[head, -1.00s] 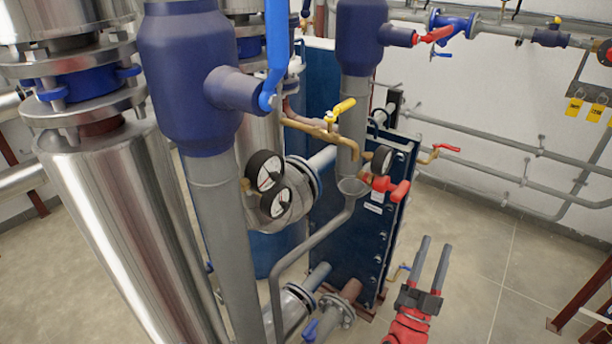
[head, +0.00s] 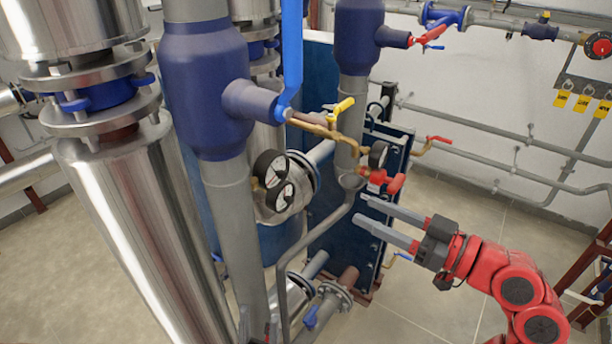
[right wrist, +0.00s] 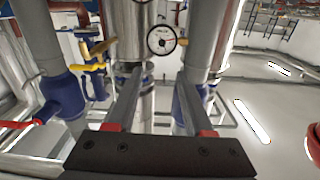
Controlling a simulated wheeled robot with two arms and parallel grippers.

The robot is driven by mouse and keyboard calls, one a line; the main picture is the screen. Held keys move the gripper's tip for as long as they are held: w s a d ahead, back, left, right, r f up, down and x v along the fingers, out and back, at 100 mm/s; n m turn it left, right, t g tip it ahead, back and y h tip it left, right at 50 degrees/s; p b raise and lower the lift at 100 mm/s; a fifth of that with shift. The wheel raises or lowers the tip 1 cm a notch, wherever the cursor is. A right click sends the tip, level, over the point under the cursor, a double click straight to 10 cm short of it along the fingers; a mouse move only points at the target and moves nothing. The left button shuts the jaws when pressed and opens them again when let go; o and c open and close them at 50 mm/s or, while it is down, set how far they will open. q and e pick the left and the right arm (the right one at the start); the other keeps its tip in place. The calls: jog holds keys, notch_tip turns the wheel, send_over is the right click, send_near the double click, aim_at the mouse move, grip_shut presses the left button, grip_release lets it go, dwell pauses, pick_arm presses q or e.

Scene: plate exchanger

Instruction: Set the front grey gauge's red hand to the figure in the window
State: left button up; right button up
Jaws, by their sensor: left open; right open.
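Two round white-faced gauges hang beside the front grey pipe in the head view. The upper gauge (head: 270,168) has a black rim. The lower gauge (head: 280,196) overlaps it below. A third gauge (head: 378,155), turned nearly edge-on, is by the red handle. Hands and window figures are too small to read. A white-faced gauge (right wrist: 162,40) also shows in the right wrist view, beyond the fingers; I cannot tell which one it is. My right gripper (head: 375,213) is open and empty, right of the gauges, pointing left. My left gripper (head: 258,325) is open at the bottom edge, mostly out of frame.
A thick blue-and-grey pipe (head: 213,100) stands left of the gauges. A yellow-handled valve (head: 335,110) and a red handle (head: 385,183) sit between the gauges and my right arm. The blue plate exchanger (head: 345,235) is behind.

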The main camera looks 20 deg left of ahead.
aim_at(285, 176)
jog(key=p+x, duration=0.2)
jog(key=x, duration=0.3)
jog(key=p+x, duration=0.1)
jog(key=x, duration=0.5)
jog(key=p+x, duration=0.2)
jog(key=x, duration=0.3)
jog(key=shift+s+a+f+p, duration=0.1)
jog(key=shift+s+a+p, duration=0.15)
jog(key=shift+a+p, duration=0.1)
jog(key=shift+w+a, duration=0.2)
jog(key=shift+a, duration=0.2)
jog(key=shift+f, duration=0.1)
grip_shut()
